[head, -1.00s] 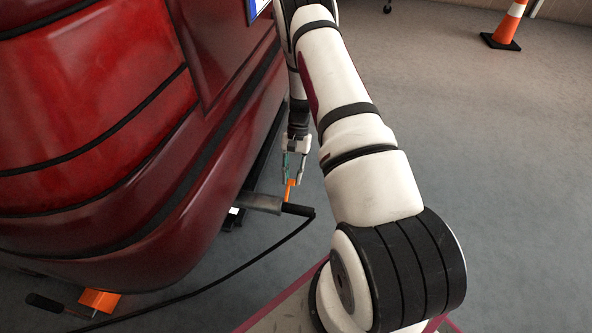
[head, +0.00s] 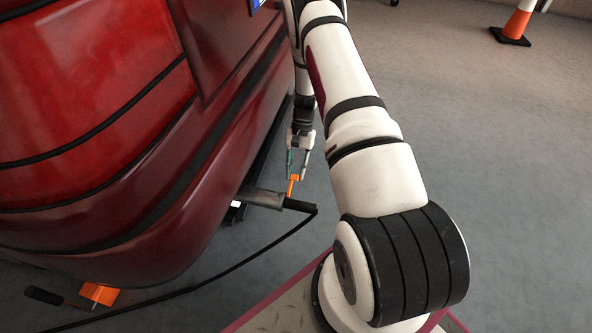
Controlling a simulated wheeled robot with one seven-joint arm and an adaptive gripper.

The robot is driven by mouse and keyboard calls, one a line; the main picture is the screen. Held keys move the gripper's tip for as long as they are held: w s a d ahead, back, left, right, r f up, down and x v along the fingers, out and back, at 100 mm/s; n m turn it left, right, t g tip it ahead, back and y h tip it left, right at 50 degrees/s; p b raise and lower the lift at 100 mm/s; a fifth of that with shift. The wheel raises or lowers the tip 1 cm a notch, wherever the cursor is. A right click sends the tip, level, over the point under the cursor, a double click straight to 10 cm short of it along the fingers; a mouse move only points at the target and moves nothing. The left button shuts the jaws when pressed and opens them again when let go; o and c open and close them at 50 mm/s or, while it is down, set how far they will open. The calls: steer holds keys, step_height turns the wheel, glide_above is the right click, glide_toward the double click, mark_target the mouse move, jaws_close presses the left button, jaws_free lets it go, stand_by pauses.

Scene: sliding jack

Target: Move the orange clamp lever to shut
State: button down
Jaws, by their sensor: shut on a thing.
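The orange clamp lever (head: 292,186) stands up from a grey metal cylinder (head: 262,198) with a black end, under the red vehicle's rear. My gripper (head: 297,175) points down from above, its fingers shut on the upper end of the lever. The lever's lower end meets the cylinder near its black end. The lever's lean is too small to judge exactly.
The red vehicle (head: 90,130) fills the left side. A black cable (head: 240,250) runs from the cylinder's end toward the lower left. An orange block (head: 100,294) with a black handle (head: 43,295) lies at lower left. A traffic cone (head: 517,22) stands far right on open floor.

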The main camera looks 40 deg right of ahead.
steer(key=c, duration=1.6)
jaws_free()
steer(key=shift+w+d+f, duration=0.15)
steer(key=shift+w+d, duration=0.05)
steer(key=shift+d, duration=0.15)
steer(key=shift+o, duration=1)
steer(key=shift+a, duration=0.1)
steer(key=v, duration=1.2)
steer(key=shift+s, duration=0.1)
